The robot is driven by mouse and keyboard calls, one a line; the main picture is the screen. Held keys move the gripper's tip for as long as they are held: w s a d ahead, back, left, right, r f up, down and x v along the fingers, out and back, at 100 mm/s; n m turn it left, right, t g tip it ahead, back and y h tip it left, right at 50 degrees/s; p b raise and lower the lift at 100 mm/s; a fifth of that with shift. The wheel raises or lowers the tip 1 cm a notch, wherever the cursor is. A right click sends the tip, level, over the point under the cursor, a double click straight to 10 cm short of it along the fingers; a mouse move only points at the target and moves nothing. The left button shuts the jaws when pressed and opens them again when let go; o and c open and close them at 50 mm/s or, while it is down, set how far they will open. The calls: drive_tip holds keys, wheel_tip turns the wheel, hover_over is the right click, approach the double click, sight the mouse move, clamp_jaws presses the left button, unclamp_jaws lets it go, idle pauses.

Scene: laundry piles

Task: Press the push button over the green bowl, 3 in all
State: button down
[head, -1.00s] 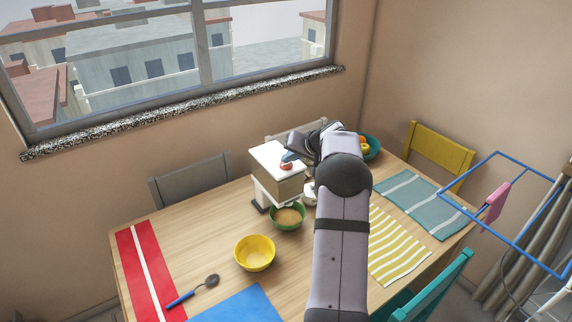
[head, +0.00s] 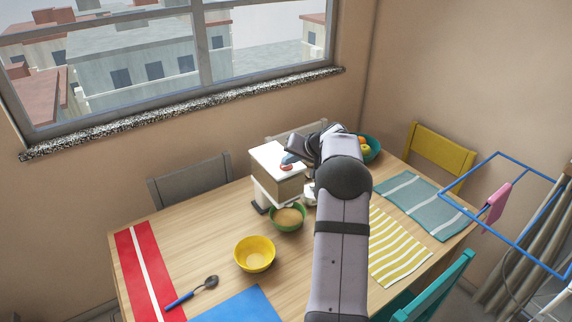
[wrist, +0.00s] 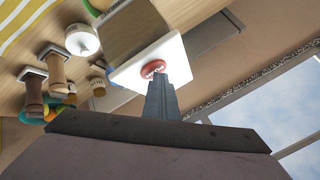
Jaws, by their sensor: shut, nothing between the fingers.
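A dispenser (head: 280,187) with a white top and a tan box body stands on the table. Its red push button (head: 286,167) is on the top and also shows in the wrist view (wrist: 152,69). The green bowl (head: 288,224) sits under the dispenser's front and has a tan filling in it. My gripper (head: 289,158) is at the button, with its fingers together and empty. In the wrist view the fingertips (wrist: 157,78) overlap the button's edge. I cannot tell whether they touch it or hover just above.
A yellow bowl (head: 255,254) stands in front of the green bowl. A spoon (head: 192,293) lies on the left, near a red mat (head: 140,265). A teal bowl of fruit (head: 373,148) stands behind my arm. The window wall is close behind the table.

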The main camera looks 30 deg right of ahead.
sight(288, 167)
drive_tip(key=shift+r+p, duration=0.65)
drive_tip(key=shift+r, duration=0.45)
drive_tip(key=shift+r, duration=0.1)
wheel_tip(288, 167, up, 5)
drive_tip(key=p, duration=0.3)
idle(0.8)
